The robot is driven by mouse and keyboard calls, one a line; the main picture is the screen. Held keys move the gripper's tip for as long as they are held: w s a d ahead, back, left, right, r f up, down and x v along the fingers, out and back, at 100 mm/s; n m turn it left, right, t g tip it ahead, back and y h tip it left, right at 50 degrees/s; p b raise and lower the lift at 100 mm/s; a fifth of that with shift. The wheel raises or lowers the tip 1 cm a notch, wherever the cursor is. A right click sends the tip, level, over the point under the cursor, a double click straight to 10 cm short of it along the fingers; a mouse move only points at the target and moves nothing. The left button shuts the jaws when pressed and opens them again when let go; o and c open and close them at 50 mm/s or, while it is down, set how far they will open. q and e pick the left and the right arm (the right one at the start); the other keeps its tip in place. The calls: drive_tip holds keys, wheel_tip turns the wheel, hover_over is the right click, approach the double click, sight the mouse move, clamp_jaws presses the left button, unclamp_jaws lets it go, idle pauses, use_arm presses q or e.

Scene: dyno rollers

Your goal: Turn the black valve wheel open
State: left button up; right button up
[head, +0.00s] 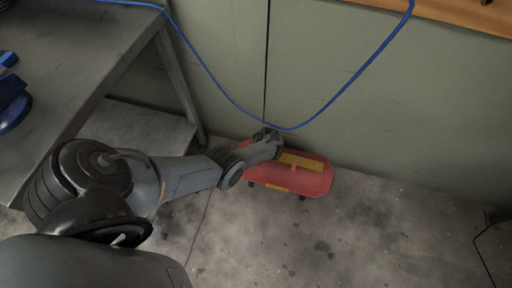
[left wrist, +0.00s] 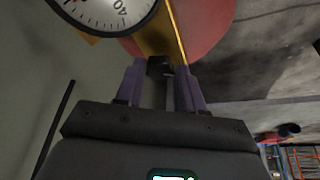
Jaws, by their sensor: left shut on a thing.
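The black valve wheel (left wrist: 160,66) shows in the left wrist view as a small dark piece between my fingertips, mostly hidden by them. My left gripper (left wrist: 160,78) is shut on it, with one purple-grey finger on either side. In the head view my left gripper (head: 268,138) reaches the back left end of a red tank (head: 312,183) on the floor, and the wheel cannot be made out there. How far the wheel is turned cannot be told. My right gripper is in neither view.
A white dial gauge (left wrist: 105,10) sits close to my left fingers. A yellow strip (head: 300,161) runs along the tank's top. A green-grey wall (head: 350,110) stands right behind it, with a blue hose (head: 345,92) hanging in front. A grey table (head: 85,55) stands at left.

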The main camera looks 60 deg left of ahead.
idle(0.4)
use_arm(q)
drive_tip(key=o, duration=1)
drive_tip(key=shift+a, duration=0.1)
drive_tip(key=shift+o, duration=0.2)
drive_tip(key=s+p+v, duration=0.1)
drive_tip(key=p+v, duration=0.7)
drive_tip(key=v, duration=0.2)
drive_tip(key=shift+w+d+r, duration=0.25)
drive_tip(key=shift+w+r, duration=0.1)
drive_tip(key=shift+w, duration=0.15)
drive_tip(key=shift+s, duration=0.1)
